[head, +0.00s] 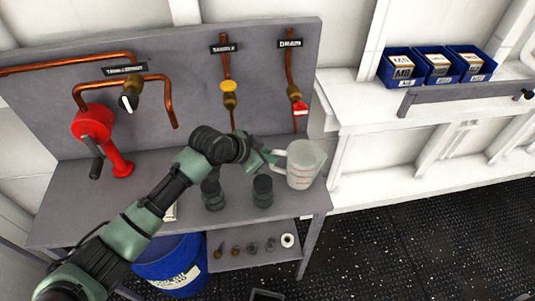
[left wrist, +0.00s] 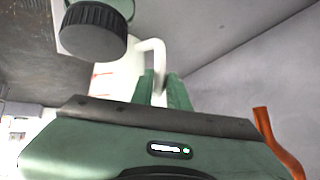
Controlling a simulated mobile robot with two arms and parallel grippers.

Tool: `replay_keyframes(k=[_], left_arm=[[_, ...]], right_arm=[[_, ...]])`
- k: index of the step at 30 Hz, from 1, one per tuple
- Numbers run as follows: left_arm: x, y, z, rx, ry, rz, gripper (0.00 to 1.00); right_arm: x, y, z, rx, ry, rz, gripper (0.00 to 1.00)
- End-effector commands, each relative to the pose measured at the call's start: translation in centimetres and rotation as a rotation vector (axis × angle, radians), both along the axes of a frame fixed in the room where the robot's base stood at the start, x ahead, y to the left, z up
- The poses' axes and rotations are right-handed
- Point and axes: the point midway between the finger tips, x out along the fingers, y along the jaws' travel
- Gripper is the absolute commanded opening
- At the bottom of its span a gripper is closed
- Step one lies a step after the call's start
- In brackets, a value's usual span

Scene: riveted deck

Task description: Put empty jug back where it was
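The jug (head: 302,165) is whitish and translucent with red markings. It is upright at the right end of the grey bench, below the DRAIN pipe. I cannot tell whether its base touches the bench top. No liquid shows in it. My left gripper (head: 273,159) reaches the jug's handle from the left. In the left wrist view, the green fingers (left wrist: 163,92) are closed around the handle of the jug (left wrist: 116,75). My right gripper is not in view.
Two dark cylinders (head: 213,195) (head: 262,191) stand on the bench (head: 100,212) in front. Copper pipes, a red pump (head: 95,125) and valves line the back panel. A blue drum (head: 172,267) is below. Blue bins (head: 437,66) sit on the white shelf at right.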

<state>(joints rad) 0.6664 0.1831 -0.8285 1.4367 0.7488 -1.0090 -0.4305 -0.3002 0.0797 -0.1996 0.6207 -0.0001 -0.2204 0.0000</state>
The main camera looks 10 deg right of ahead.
Motion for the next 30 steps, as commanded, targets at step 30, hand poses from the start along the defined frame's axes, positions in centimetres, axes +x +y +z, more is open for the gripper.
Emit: replay_keyframes(k=[30], left_arm=[[-3.8, 5.7, 6.9, 0.0, -0.005, 0.001, 0.38]], right_arm=[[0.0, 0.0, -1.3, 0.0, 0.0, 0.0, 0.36]])
